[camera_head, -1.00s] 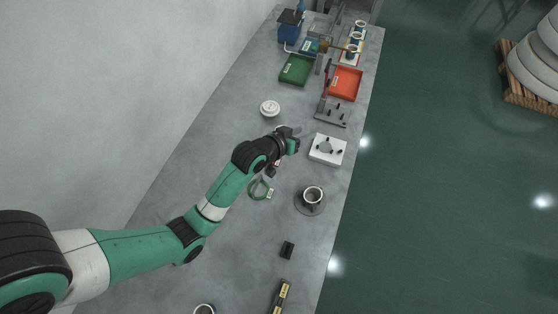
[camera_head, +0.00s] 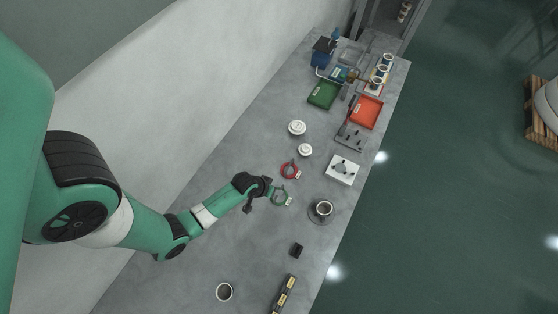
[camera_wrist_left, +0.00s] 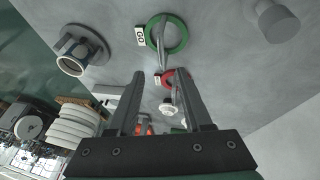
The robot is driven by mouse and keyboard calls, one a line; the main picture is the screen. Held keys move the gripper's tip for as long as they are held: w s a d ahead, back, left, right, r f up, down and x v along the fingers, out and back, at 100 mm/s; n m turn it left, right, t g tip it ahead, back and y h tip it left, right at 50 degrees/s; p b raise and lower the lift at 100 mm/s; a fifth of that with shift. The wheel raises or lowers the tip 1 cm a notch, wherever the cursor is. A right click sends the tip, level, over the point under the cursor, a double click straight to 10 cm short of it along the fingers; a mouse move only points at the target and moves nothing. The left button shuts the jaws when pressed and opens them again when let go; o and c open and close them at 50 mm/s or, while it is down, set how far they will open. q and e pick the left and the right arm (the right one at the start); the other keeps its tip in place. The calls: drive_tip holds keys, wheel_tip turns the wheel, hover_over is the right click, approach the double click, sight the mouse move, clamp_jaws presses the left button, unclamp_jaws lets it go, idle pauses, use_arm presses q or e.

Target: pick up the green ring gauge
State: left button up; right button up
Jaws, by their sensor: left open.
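The green ring gauge (camera_head: 281,204) lies on the grey bench, with a small pale tag on its right side. In the left wrist view the green ring (camera_wrist_left: 182,39) is near the top centre, its tag reads GO, and a grey bar shows across it. My left gripper (camera_head: 271,191) is just at the ring's upper left in the head view and partly covers it. In the left wrist view its two fingers (camera_wrist_left: 162,73) are apart with nothing held between them; the ring appears beyond the fingertips. My right gripper is in neither view.
A red ring gauge (camera_head: 284,173) lies close by, beyond the green one. A cup (camera_head: 323,208) on a dark saucer stands to the right. White round parts (camera_head: 297,128), a white block (camera_head: 342,170) and a small black block (camera_head: 297,250) are around. Bench between them is bare.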

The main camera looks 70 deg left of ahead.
use_arm(q)
drive_tip(key=b+x, duration=0.4)
drive_tip(key=x, duration=0.3)
drive_tip(key=shift+s+f, duration=0.1)
drive_tip(key=shift+f, duration=0.35)
clamp_jaws()
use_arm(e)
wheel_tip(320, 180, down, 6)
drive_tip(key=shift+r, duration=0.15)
